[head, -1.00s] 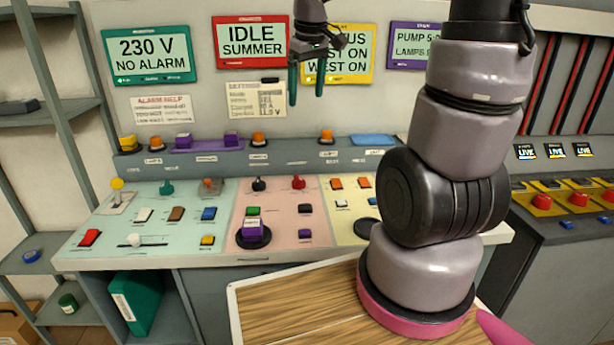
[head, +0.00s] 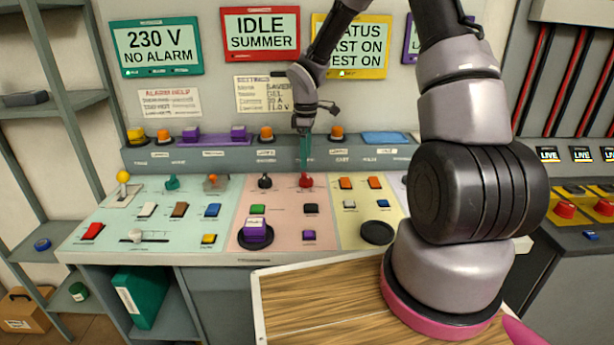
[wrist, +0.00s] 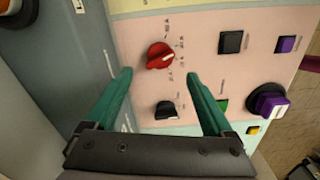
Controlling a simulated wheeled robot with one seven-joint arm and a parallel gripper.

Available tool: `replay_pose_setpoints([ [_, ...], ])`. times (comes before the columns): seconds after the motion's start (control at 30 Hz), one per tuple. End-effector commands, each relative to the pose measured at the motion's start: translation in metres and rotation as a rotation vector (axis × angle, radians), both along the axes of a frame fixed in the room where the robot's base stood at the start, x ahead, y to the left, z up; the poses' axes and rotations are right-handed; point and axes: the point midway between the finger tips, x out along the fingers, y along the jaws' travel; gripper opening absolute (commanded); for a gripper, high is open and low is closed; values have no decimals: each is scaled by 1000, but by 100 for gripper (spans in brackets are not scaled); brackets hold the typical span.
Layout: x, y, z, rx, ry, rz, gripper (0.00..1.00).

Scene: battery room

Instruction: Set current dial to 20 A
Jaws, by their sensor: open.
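Two rotary dials sit at the back of the pink panel section, a red dial (head: 306,181) and a black dial (head: 265,181). In the wrist view the red dial (wrist: 159,56) has a pale pointer line and small marks around it, too blurred to read. The black dial (wrist: 168,110) shows nearer my gripper's base. I cannot tell from the lettering which one is the current dial. My gripper (head: 304,168) is open, with green fingers pointing down over the red dial.
Around the dials are a green button (head: 257,209), a black button (head: 311,209) and a purple knob (head: 256,230). A raised ledge (head: 215,161) with several orange and purple buttons runs behind. The settings note (head: 265,93) hangs on the wall. A wooden top (head: 320,300) is in front.

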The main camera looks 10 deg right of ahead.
Motion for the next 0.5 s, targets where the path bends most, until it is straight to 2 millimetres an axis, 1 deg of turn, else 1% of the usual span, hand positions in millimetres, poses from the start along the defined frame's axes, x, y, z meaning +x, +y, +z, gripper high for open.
replay_pose_setpoints([
  [0.03, -1, 0, -12, 0, 5, 2, 86],
  [0.1, -1, 0, -26, 0, 4, 3, 86],
  [0.3, -1, 0, -59, -1, 3, 1, 86],
  [0.5, 0, 0, -75, 0, 1, 0, 86],
])
